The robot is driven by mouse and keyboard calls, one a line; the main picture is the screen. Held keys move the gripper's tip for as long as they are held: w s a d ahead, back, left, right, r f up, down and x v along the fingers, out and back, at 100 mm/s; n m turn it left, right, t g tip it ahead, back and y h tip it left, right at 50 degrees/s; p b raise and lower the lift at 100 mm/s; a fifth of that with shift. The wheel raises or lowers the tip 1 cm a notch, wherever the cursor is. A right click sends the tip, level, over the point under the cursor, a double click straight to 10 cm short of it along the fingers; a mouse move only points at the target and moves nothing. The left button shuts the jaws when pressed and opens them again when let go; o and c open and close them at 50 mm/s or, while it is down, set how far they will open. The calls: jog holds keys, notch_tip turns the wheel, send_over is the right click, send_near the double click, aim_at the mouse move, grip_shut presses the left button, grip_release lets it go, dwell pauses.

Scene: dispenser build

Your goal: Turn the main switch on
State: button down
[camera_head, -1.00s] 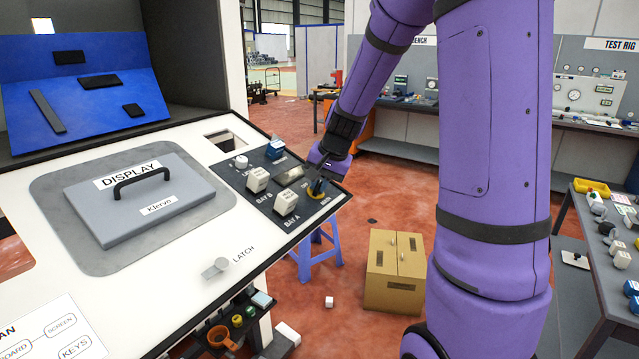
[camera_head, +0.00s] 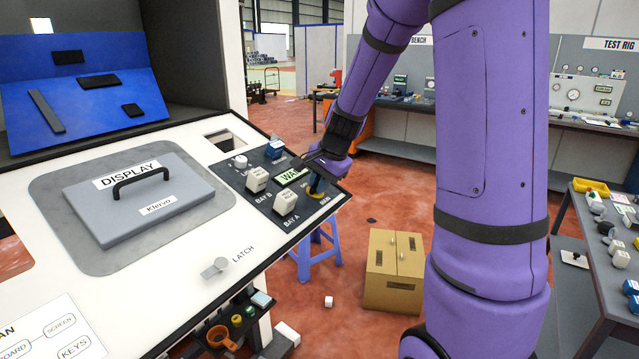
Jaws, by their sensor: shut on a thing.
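A grey DISPLAY cover (camera_head: 142,199) lies on the white console top.

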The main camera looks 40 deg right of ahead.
jog(key=c, duration=1.2)
grip_release()
jog(key=shift+o, duration=0.2)
jog(key=v, duration=1.1)
jog(key=shift+f, duration=0.1)
jog(key=s+a+r+n, duration=0.2)
jog(key=s+a+n, duration=0.5)
jog(key=s, duration=0.4)
jog(key=s+a+r+n+t+h, duration=0.1)
jog(key=s+a+r+n, duration=0.1)
jog(key=s+a+n, duration=0.5)
jog(key=s, duration=0.4)
jog(key=shift+s+a, duration=0.3)
